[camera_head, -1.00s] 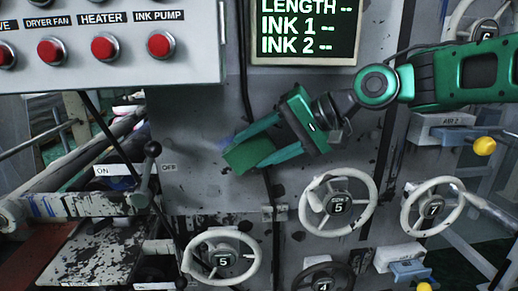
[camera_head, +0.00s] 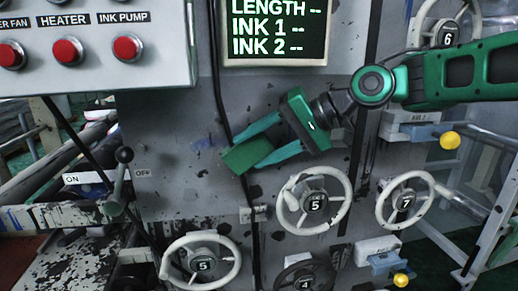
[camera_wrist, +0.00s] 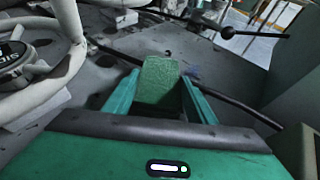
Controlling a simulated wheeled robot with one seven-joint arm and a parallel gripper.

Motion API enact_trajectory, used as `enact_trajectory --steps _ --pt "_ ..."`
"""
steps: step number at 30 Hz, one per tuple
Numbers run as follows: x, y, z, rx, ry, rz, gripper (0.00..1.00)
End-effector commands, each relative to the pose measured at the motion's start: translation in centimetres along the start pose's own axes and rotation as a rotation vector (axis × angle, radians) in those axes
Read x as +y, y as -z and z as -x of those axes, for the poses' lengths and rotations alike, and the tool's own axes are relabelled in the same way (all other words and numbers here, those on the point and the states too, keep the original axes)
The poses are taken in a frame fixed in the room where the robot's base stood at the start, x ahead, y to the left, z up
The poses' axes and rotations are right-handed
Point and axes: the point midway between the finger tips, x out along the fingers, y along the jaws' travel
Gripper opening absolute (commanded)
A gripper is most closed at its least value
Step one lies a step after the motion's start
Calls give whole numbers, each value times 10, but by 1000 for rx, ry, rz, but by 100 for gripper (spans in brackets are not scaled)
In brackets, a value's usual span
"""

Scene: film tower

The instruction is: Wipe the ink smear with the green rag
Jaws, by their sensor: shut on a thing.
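My gripper (camera_head: 258,150) is shut on the green rag (camera_head: 245,157), which looks like a flat green block between the two fingers. The rag also shows between the fingers in the wrist view (camera_wrist: 160,82). A faint blue ink smear (camera_head: 205,143) is on the grey panel, just left of the rag in the head view. In the wrist view a small bluish patch (camera_wrist: 192,74) shows just right of the rag. I cannot tell whether the rag touches the panel.
A black cable (camera_head: 222,90) runs down the panel behind the rag. Handwheels (camera_head: 314,203) stick out below and to the right. A lever (camera_head: 121,175) with a black knob stands at the left. A box with red buttons (camera_head: 126,48) hangs at upper left.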

Motion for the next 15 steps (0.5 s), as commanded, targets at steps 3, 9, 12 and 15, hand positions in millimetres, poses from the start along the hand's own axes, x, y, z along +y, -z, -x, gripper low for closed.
enact_trajectory --steps 3,9,12,15 --pt "-2 -1 -2 -1 1 1 26" --pt "-11 -6 -13 -3 2 4 26" --pt "-15 -7 -19 -3 2 3 26" --pt "-18 -9 -23 -3 1 3 26"
